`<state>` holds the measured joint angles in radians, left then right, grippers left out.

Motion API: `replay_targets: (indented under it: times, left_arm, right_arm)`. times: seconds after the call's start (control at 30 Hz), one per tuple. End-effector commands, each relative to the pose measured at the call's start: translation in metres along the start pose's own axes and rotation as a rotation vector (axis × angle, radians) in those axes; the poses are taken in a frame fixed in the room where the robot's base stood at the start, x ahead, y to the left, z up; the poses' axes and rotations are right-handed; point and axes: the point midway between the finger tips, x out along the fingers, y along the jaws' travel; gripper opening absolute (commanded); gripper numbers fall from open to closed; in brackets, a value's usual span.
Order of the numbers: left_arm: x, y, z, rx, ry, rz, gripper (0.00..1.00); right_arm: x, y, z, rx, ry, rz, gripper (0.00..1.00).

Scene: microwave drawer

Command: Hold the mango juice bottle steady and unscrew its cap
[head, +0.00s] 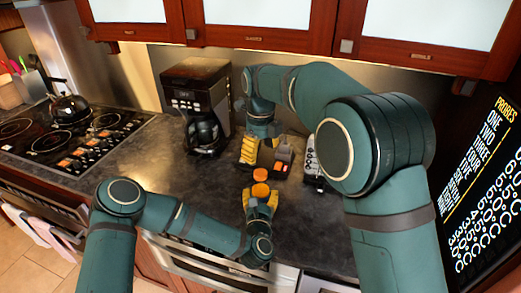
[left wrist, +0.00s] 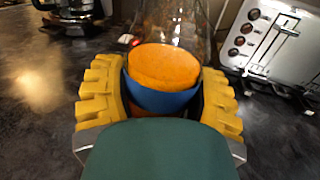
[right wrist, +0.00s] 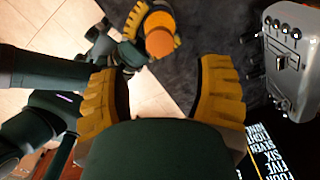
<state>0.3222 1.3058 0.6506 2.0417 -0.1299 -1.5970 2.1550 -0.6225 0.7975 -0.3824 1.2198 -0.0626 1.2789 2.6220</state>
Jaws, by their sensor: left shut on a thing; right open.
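The mango juice bottle (head: 261,190) is orange with an orange cap (head: 260,174) and stands over the front of the counter. My left gripper (head: 260,203) is shut on the bottle. The left wrist view shows a round orange top (left wrist: 165,66) and a blue band (left wrist: 160,98) between the yellow fingers of that gripper (left wrist: 162,90). My right gripper (head: 266,154) is open and empty, behind the bottle and apart from it. In the right wrist view, the orange cap (right wrist: 160,42) lies beyond the open fingers of my right gripper (right wrist: 157,70). The bottle's lower part is hidden.
A coffee maker (head: 200,100) stands at the back of the counter (head: 165,165). A silver toaster (left wrist: 270,45) is right of the bottle. A stove (head: 75,130) with a kettle (head: 70,107) is at the left. Cabinets (head: 260,38) hang above. The counter left of the bottle is clear.

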Motion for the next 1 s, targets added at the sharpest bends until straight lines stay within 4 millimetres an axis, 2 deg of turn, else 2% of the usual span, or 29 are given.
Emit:
replay_targets:
  times: [0.17, 0.4, 0.6, 1.0]
  left_arm:
    - [0.0, 0.0, 0.0, 0.0, 0.001, -0.001, 0.0]
    - [0.0, 0.0, 0.0, 0.0, 0.001, -0.001, 0.0]
    - [0.0, 0.0, 0.0, 0.0, 0.001, -0.001, 0.0]
    - [0.0, 0.0, 0.0, 0.0, 0.001, 0.0, 0.0]
  right_arm:
    - [0.015, 0.0, 0.0, 0.013, 0.003, 0.001, 0.65]
    - [0.051, 0.0, -0.001, 0.012, 0.003, 0.002, 0.65]
    - [0.073, 0.0, 0.0, 0.01, 0.002, 0.001, 0.65]
    - [0.079, 0.0, 0.0, 0.01, 0.0, 0.0, 0.65]
